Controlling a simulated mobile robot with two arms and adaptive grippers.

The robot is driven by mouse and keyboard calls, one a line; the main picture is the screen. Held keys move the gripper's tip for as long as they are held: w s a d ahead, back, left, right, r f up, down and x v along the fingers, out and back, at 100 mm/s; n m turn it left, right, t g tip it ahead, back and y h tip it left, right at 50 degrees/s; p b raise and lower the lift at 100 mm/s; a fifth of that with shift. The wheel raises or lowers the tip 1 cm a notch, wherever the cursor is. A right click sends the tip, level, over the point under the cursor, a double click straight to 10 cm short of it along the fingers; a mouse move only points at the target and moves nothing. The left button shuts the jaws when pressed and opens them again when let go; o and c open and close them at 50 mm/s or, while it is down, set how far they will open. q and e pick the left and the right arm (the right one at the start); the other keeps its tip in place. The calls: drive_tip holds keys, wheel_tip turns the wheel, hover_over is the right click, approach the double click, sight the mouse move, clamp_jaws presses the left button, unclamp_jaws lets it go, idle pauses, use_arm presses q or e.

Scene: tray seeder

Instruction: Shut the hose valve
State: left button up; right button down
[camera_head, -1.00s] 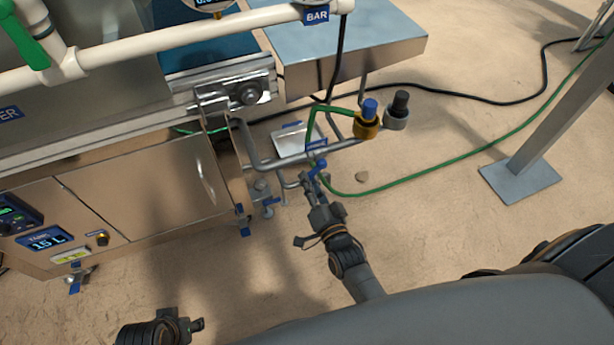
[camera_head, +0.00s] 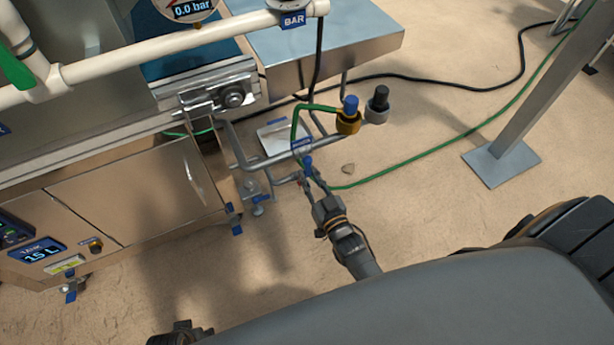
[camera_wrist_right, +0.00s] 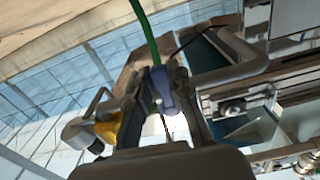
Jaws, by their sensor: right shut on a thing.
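The hose valve has a small blue handle (camera_head: 308,163) at the end of the green hose (camera_head: 294,130), low beside the metal machine. My right gripper (camera_head: 309,176) reaches it from below in the head view and is shut on it. In the right wrist view the blue handle (camera_wrist_right: 162,90) sits between the two fingers (camera_wrist_right: 168,100), with the green hose running up from it. The fingers hide much of the valve body, and I cannot tell its exact setting. My left gripper (camera_head: 181,336) is partly cut off at the bottom edge of the head view; its jaws are unclear.
A yellow coupling with a blue cap (camera_head: 348,118) and a grey one with a black cap (camera_head: 377,106) stand on the pipe behind the valve. The gauge (camera_head: 190,8) reads 0.0 bar. A metal post (camera_head: 501,158) stands right. Sand there is mostly open, crossed by hoses.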

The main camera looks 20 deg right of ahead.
use_arm(q)
drive_tip(key=shift+s+f, duration=0.1)
drive_tip(key=shift+f, duration=0.2)
use_arm(e)
drive_tip(key=shift+d+f+n, duration=0.1)
drive_tip(key=shift+n, duration=0.2)
drive_tip(key=c, duration=1.2)
unclamp_jaws()
use_arm(q)
drive_tip(key=shift+r, duration=0.1)
use_arm(e)
drive_tip(key=s, duration=1.2)
drive_tip(key=shift+d, duration=0.25)
